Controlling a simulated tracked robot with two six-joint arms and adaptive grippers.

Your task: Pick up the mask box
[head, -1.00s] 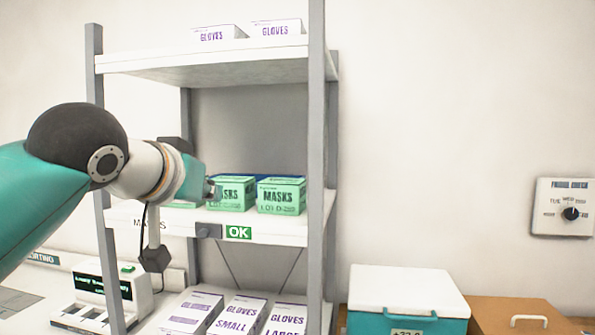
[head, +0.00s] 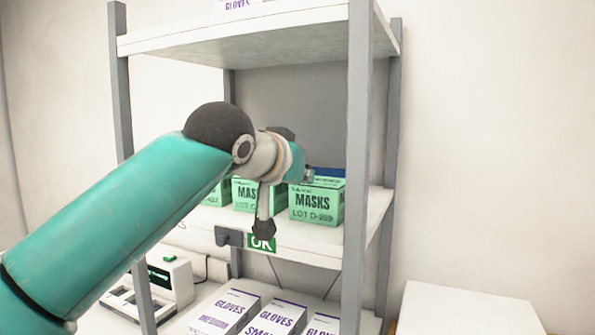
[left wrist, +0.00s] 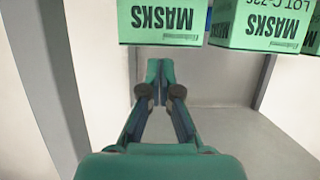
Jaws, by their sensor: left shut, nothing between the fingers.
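Green mask boxes stand in a row on the middle shelf. The rightmost mask box (head: 317,203), marked LOT D-289, shows most fully; the middle mask box (head: 244,196) and a third box (head: 217,194) are partly hidden by my left arm. My left gripper (head: 308,173) is shut and empty at the upper left edge of the rightmost box. In the left wrist view, which is upside down, the shut fingers (left wrist: 160,68) are near the edge of one mask box (left wrist: 165,24); the LOT C box (left wrist: 262,22) is beside it. I cannot tell whether they touch.
The shelf's front right post (head: 360,170) stands just right of the boxes. The upper shelf (head: 250,40) is above my gripper. Glove boxes (head: 270,318) lie below, and a green OK label (head: 262,243) is on the shelf edge. A white lid (head: 465,308) is at lower right.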

